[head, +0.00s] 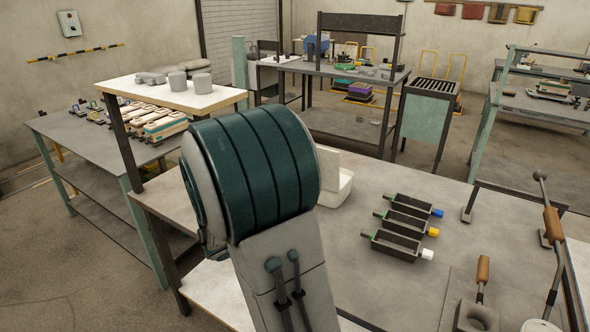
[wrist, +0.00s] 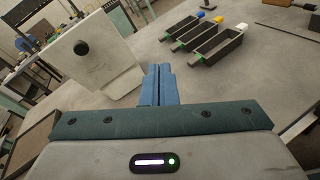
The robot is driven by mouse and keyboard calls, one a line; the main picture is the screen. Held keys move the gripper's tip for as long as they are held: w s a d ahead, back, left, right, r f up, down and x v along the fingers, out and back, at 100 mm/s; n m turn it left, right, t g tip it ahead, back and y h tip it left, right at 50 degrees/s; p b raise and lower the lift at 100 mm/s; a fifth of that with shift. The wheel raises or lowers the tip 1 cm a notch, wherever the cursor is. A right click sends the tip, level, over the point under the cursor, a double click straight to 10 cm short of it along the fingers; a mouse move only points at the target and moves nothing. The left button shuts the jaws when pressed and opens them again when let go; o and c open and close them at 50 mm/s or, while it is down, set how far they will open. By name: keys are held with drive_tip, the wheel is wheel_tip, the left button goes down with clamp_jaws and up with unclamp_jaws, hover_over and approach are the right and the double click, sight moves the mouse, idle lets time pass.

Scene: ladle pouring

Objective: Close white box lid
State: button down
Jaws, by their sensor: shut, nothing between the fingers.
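The white box (head: 345,187) stands on the grey table, partly hidden behind my arm in the head view. A white upright panel, which looks like its raised lid (head: 328,160), rises at its back. In the wrist view the lid (wrist: 108,67) is a large, tilted white panel with a round black knob (wrist: 81,48), at the left. My gripper (wrist: 158,69) shows as blue fingers shut together and empty, just right of the lid's lower edge in the picture. Whether they touch the lid cannot be told. In the head view my gripper is hidden behind my arm.
Several dark trays with coloured ends (head: 397,243) lie on the grey table (head: 400,290) right of the box. Ladles with wooden handles (head: 482,270) stand at the right. The table between box and trays is clear. A white shelf (head: 175,92) stands at left.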

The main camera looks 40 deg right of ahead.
drive_tip(key=w+n+t+h, duration=0.2)
drive_tip(key=w+n+t, duration=0.4)
drive_tip(key=w+n, duration=0.25)
drive_tip(key=w+p+x, duration=0.1)
drive_tip(key=x, duration=1.2)
drive_tip(key=shift+w+m+t+h, duration=0.2)
drive_tip(key=shift+m+t+h, duration=0.1)
drive_tip(key=shift+m, duration=0.05)
drive_tip(key=shift+a+r, duration=0.1)
drive_tip(key=shift+r, duration=0.1)
